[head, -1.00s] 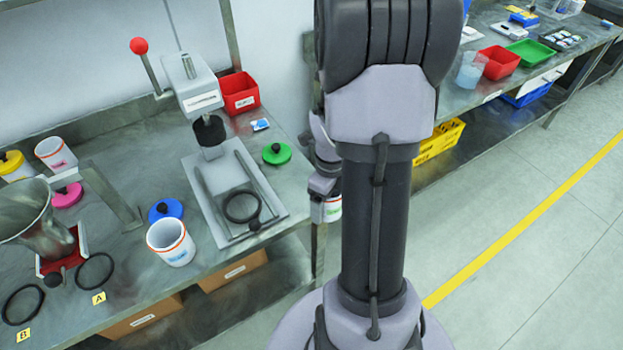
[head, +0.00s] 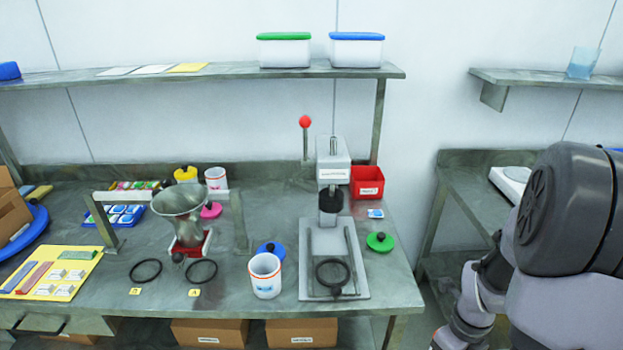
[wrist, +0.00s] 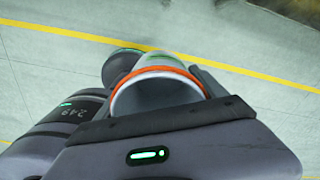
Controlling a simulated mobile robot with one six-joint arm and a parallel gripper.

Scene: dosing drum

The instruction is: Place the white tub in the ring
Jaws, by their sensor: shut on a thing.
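In the wrist view my gripper (wrist: 163,76) is shut on a white tub (wrist: 155,96) with an orange rim. The tub's mouth faces the wrist camera, and floor shows behind it. In the head view the gripper and held tub are out of sight; only part of my arm shows at the right. A black ring (head: 332,273) lies on the grey base plate of the lever press (head: 332,190). Two more black rings lie on the bench, one by the A tag (head: 202,271) and one by the B tag (head: 146,271).
Another white tub (head: 265,276) stands at the bench front, left of the press, with a blue lid (head: 271,250) behind it. A green lid (head: 380,242) and a red bin (head: 366,182) are right of the press. A metal funnel (head: 181,208) stands between the rings' far side and the back.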

